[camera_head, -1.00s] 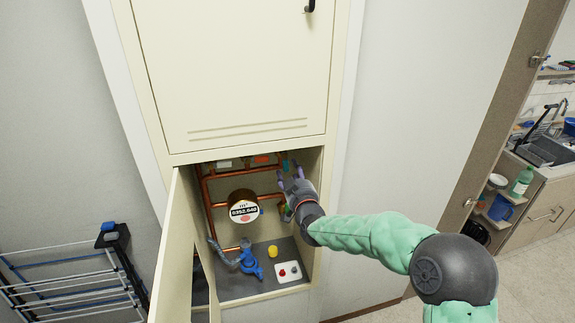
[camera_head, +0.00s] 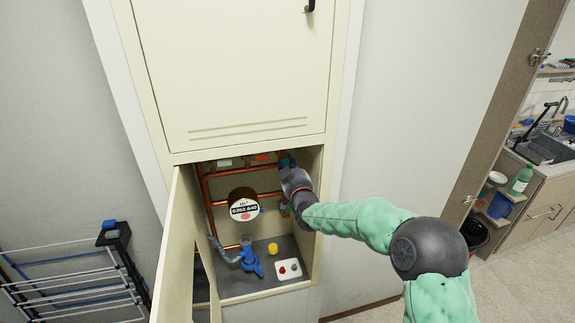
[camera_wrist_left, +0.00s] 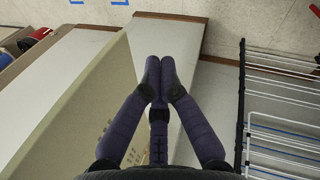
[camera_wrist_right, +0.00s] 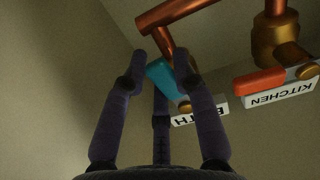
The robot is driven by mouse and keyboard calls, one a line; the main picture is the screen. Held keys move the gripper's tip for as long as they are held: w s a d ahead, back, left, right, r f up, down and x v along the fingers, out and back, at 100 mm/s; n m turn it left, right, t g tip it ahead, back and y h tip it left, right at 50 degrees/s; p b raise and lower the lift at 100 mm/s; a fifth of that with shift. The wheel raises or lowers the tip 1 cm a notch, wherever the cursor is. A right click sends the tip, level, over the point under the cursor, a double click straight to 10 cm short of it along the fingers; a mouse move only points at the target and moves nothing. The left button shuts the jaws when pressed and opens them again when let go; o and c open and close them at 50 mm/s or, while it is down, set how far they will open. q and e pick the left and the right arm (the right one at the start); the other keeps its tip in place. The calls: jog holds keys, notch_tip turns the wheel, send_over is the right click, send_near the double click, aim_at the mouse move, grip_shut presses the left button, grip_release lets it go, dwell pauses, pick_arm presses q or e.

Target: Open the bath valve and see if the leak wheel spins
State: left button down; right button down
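The bath valve's teal handle (camera_wrist_right: 162,76) shows in the right wrist view beside a copper pipe, above a white label (camera_wrist_right: 200,116) whose lettering is partly hidden. My right gripper (camera_wrist_right: 162,58) is open, its fingers on either side of this handle; contact is unclear. In the head view my right gripper (camera_head: 290,168) reaches into the upper right of the cabinet and largely covers the handle. The round water meter (camera_head: 243,208) shows digits and a small reddish mark; whether the leak wheel turns cannot be told. My left gripper (camera_wrist_left: 158,75) is shut and empty.
An orange handle (camera_wrist_right: 259,82) labelled KITCHEN sits right of the teal one. The cabinet door (camera_head: 177,250) stands open at left. A blue fitting (camera_head: 250,260), yellow object (camera_head: 273,249) and white button box (camera_head: 288,269) are on the cabinet floor. A drying rack (camera_head: 75,275) stands left.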

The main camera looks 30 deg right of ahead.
jog(key=shift+a+f+m+b, duration=0.15)
jog(key=shift+m+b, duration=0.25)
jog(key=shift+b, duration=0.6)
jog(key=shift+a+b, duration=0.1)
jog(key=shift+b, duration=0.2)
jog(key=shift+m, duration=0.3)
jog(key=c, duration=1)
grip_release()
jog(key=shift+o, duration=0.2)
jog(key=v, duration=1.2)
jog(key=shift+w, duration=0.1)
